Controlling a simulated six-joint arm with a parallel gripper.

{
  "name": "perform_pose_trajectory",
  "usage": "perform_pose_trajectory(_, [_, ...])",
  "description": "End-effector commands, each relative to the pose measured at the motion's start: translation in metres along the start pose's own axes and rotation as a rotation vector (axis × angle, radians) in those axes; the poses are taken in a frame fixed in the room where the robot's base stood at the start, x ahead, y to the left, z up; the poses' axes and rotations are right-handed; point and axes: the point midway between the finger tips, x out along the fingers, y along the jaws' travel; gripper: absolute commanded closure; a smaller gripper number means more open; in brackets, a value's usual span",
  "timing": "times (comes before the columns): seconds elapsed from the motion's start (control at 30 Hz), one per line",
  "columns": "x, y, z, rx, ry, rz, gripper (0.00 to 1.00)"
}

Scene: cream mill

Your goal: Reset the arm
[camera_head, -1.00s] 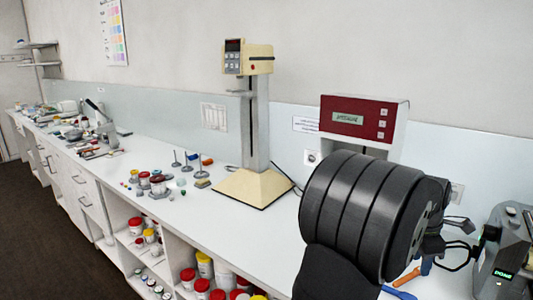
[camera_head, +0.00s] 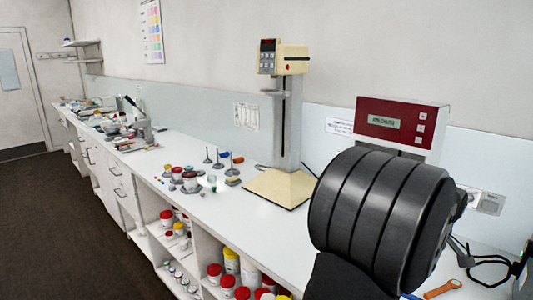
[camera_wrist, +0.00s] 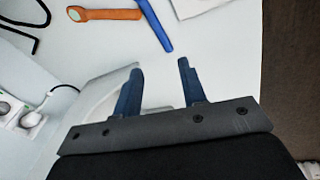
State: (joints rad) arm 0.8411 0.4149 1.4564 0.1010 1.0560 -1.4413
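My gripper (camera_wrist: 158,82) shows in the wrist view with its two dark blue fingers spread apart and nothing between them. It is above the white bench top (camera_wrist: 225,60). In the head view my black arm covers the lower right, and it hides the gripper there.
A cream mill (camera_head: 282,120) on a stand and a red-fronted device (camera_head: 393,122) stand at the back of the bench. An orange-handled tool (camera_wrist: 105,14) and a blue tool (camera_wrist: 155,25) lie near my gripper. Small jars and stirrers (camera_head: 190,180) stand left of the mill.

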Motion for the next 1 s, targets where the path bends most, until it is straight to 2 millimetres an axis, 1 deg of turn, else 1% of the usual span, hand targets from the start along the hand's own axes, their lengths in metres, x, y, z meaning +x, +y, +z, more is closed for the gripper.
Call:
perform_pose_trajectory(0.1, [0.000, -0.005, -0.008, 0.076, 0.014, 0.019, 0.62])
perform_pose_trajectory(0.3, [0.000, -0.009, -0.015, 0.161, 0.027, 0.044, 0.62])
perform_pose_trajectory(0.7, [0.001, -0.011, -0.017, 0.190, 0.032, 0.053, 0.62])
perform_pose_trajectory(0.73, [0.001, -0.011, -0.017, 0.190, 0.032, 0.053, 0.58])
perform_pose_trajectory(0.77, [0.001, -0.011, -0.017, 0.190, 0.032, 0.053, 0.52])
perform_pose_trajectory(0.9, [0.001, -0.010, -0.017, 0.189, 0.032, 0.053, 0.25])
perform_pose_trajectory(0.97, [0.001, -0.010, -0.017, 0.189, 0.032, 0.053, 0.13])
perform_pose_trajectory(1.0, [0.001, -0.010, -0.017, 0.189, 0.031, 0.053, 0.05])
